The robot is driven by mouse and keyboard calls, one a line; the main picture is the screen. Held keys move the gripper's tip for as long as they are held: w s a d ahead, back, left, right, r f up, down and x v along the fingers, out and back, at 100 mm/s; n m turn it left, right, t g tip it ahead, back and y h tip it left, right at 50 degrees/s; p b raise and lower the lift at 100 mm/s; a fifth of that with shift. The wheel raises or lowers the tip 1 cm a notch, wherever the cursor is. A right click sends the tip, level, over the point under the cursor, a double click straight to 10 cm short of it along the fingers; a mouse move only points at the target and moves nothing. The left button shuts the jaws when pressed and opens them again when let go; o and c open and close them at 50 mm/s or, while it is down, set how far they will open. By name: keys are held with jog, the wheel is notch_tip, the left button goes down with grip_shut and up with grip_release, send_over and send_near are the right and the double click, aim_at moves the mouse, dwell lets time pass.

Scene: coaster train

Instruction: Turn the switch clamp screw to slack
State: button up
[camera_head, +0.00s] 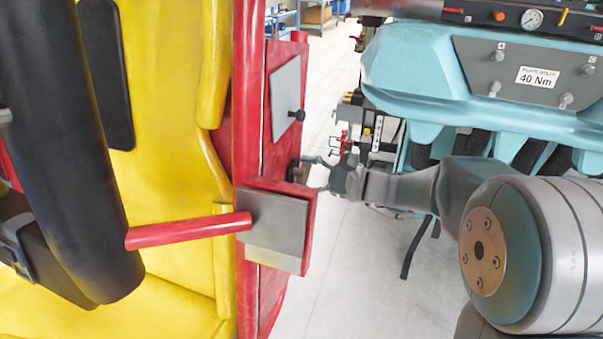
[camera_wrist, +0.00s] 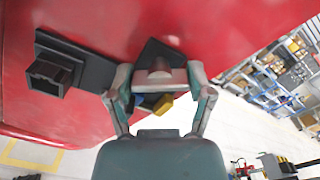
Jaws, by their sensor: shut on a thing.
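My gripper (camera_head: 318,162) reaches in from the right to the outer side of the red side panel (camera_head: 250,95) of the coaster car. In the wrist view my gripper (camera_wrist: 160,78) is shut on a small part, taken as the switch clamp screw (camera_wrist: 159,65), in front of a black mount (camera_wrist: 158,48) on the red panel. Its fingers hide most of the screw, so its turn angle cannot be told. A yellow and blue piece (camera_wrist: 162,104) shows just below the fingertips. In the head view a dark part (camera_head: 293,171) shows by the fingertips.
A black socket-like box (camera_wrist: 50,76) juts from the panel left of my gripper. A red bracket with a grey plate (camera_head: 278,226) stands just below it in the head view. A teal machine marked 40 Nm (camera_head: 500,85) stands right. The floor (camera_head: 335,260) between is largely clear.

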jog(key=n, duration=0.5)
jog(key=shift+s+f+n, duration=0.1)
jog(key=shift+n, duration=0.2)
dwell(0.4)
jog(key=o, duration=1.1)
jog(key=shift+d, duration=0.15)
